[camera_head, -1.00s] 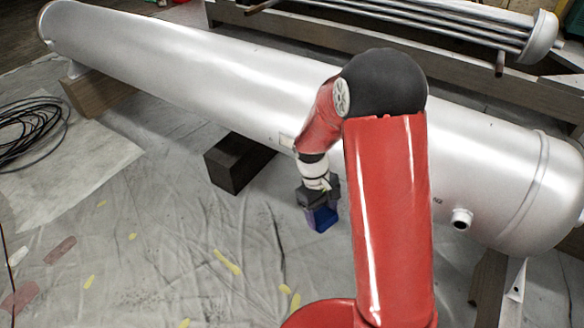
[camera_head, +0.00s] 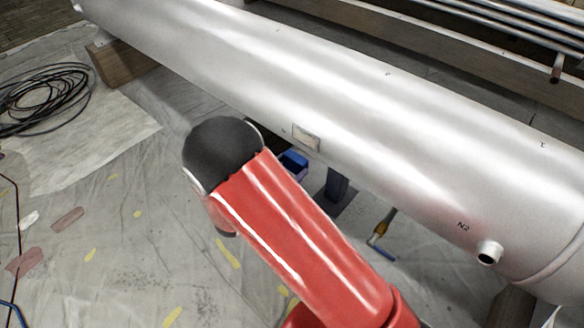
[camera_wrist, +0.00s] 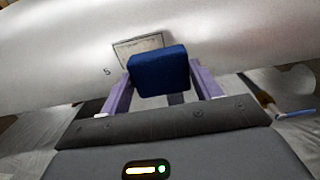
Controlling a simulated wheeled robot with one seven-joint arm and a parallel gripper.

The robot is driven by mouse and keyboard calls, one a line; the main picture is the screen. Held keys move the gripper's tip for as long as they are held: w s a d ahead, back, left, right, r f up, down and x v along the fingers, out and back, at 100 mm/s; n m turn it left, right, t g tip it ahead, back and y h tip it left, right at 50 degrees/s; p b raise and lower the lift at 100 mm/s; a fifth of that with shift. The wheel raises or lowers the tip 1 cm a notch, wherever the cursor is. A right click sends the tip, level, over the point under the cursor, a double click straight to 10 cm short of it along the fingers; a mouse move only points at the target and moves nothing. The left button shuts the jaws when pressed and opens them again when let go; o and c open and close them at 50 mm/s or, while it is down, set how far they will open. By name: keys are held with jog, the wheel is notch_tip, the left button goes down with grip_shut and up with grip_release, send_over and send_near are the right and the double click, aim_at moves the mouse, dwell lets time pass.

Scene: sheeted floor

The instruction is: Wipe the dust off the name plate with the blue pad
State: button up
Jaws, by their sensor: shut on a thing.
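The name plate (camera_head: 306,137) is a small pale rectangle on the side of the big silver cylinder. It also shows in the wrist view (camera_wrist: 138,46), with its lower right part hidden behind the pad. The blue pad (camera_wrist: 159,71) is held between the purple fingers of my gripper (camera_wrist: 162,88). In the head view the pad (camera_head: 293,160) sits just below the plate, and my red arm hides most of the gripper. I cannot tell whether the pad touches the plate.
The silver cylinder (camera_head: 400,150) lies across the view on wooden blocks (camera_head: 122,62). A nozzle (camera_head: 488,252) sticks out at its right. A brush-like tool (camera_head: 381,232) lies on the sheet below it. Coiled black cable (camera_head: 40,100) lies at left. The sheeted floor in front is mostly open.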

aim_at(302, 158)
jog(key=shift+x, duration=2.75)
jog(key=shift+x, duration=0.9)
jog(key=shift+w+a+b, duration=0.25)
jog(key=shift+w+a, duration=0.3)
jog(key=shift+a, duration=0.25)
jog(key=shift+w+a+b, duration=0.2)
jog(key=shift+w+a, duration=0.35)
jog(key=shift+a, duration=0.3)
jog(key=shift+w+a+b, duration=0.4)
jog(key=shift+w+a, duration=0.95)
jog(key=shift+a, duration=0.1)
jog(key=shift+s+d+p, duration=0.2)
jog(key=shift+s+d, duration=0.65)
jog(key=shift+d, duration=0.25)
jog(key=shift+s+d+p, duration=0.15)
jog(key=shift+s+d, duration=0.65)
jog(key=shift+d, duration=0.3)
jog(key=shift+s+d+p, duration=0.2)
jog(key=shift+s+d, duration=0.65)
jog(key=shift+d, duration=0.2)
jog(key=shift+v, duration=3.1)
